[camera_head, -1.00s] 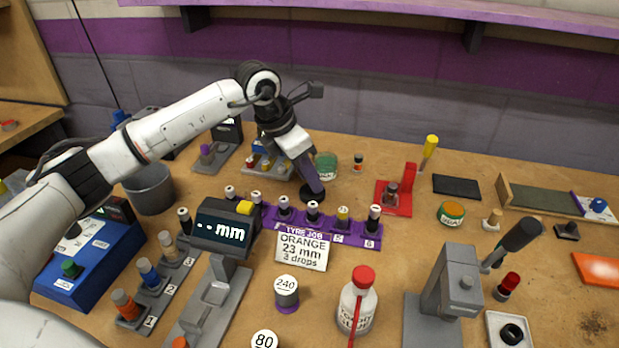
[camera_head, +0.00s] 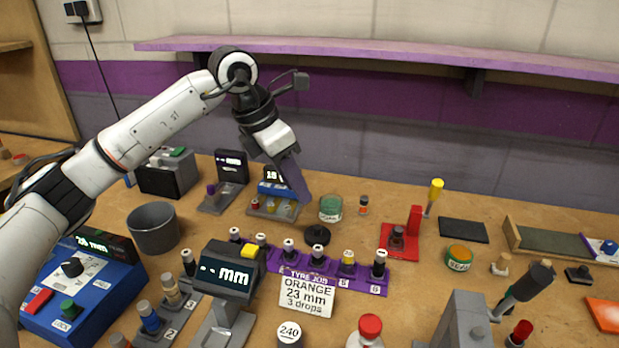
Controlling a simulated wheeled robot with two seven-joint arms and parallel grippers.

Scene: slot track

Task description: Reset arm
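My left arm comes in from the left and bends down over the back of the bench. Its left gripper (camera_head: 300,190) points down and right, raised above the bench behind the purple rack (camera_head: 360,276). I see it edge-on, so its opening does not show, and I see nothing hanging from it. A round black piece (camera_head: 317,235) stands on the bench below it, apart from it. My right gripper is not in view.
Close by are a display gauge (camera_head: 228,270), a green-labelled jar (camera_head: 331,208), a red stand (camera_head: 402,238) and a grey cup (camera_head: 154,228). A purple shelf (camera_head: 400,55) runs along the wall above. A tyre job card (camera_head: 307,294) stands before the rack.

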